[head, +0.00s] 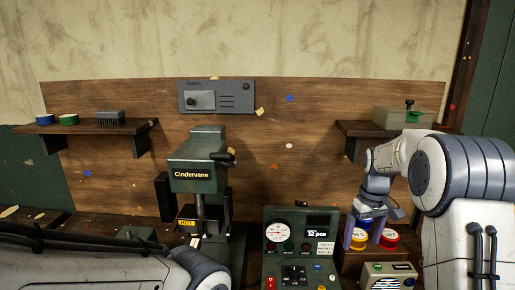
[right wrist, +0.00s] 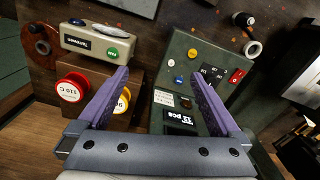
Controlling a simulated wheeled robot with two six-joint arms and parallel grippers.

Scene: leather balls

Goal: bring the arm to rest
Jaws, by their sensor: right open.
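My right arm (head: 448,200) comes in from the right in the head view, bent at a thick grey joint. Its gripper (head: 364,236) points down at the yellow and red round pieces on a wooden block. In the right wrist view the gripper (right wrist: 160,78) has its two purple fingers spread wide, with nothing held between them. Whether the fingers touch anything below is hard to tell. My left arm (head: 90,268) lies low across the bottom left of the head view. Its gripper is not in view.
A green control box (head: 300,245) with a dial stands left of the right gripper. The red piece (right wrist: 71,90) is beside one finger. A small box with a green button (right wrist: 98,40) is near. A dark green press (head: 197,175) stands further left. Shelves (head: 100,128) hang on the back board.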

